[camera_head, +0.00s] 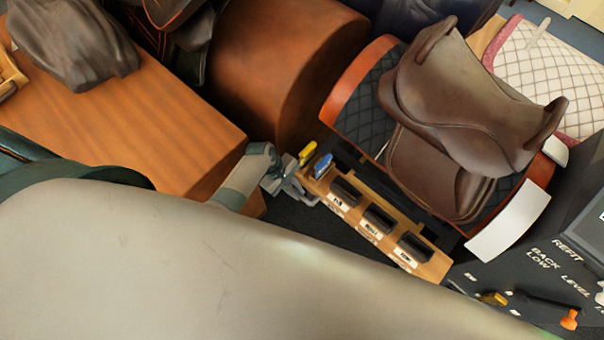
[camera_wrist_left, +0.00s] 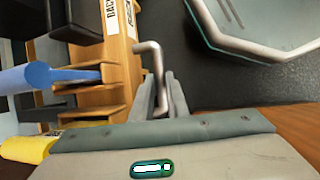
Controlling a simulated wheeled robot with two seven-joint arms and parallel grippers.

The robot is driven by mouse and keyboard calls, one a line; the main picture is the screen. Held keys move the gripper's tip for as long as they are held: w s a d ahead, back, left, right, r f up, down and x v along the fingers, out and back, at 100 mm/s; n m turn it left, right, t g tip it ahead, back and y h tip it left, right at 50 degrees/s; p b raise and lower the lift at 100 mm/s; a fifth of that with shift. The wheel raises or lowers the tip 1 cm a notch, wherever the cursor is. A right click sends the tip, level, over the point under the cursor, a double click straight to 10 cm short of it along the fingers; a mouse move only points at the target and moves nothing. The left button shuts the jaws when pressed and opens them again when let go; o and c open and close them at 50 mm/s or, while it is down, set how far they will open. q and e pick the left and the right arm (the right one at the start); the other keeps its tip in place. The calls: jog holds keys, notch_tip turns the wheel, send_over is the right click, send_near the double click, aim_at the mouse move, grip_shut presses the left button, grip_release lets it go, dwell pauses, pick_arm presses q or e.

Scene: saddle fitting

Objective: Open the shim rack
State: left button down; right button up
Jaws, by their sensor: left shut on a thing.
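The shim rack (camera_head: 432,268) is a long wooden holder with dark blocks and white labels, beside the saddle stand. Its wooden end also shows in the left wrist view (camera_wrist_left: 121,45). My left gripper (camera_head: 300,190) is at the rack's upper left end. In the left wrist view its fingers (camera_wrist_left: 163,98) are shut on a bent grey metal handle (camera_wrist_left: 152,48) beside the wooden end. How the handle joins the rack is partly hidden. Whether the rack is open is unclear. My right gripper is not in view.
A brown saddle (camera_head: 465,95) sits on the stand behind. A wooden table (camera_head: 130,125) is left; a dark labelled panel (camera_head: 550,275) is right.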

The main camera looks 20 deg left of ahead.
pick_arm(q)
jog(key=s+p, duration=0.1)
jog(key=s, duration=0.1)
jog(key=s+a+p, duration=0.1)
jog(key=s+a, duration=0.1)
jog(key=s, duration=0.1)
jog(key=shift+s+p, duration=0.3)
jog(key=shift+p, duration=0.1)
jog(key=c, duration=1.7)
grip_release()
jog(key=shift+r, duration=0.1)
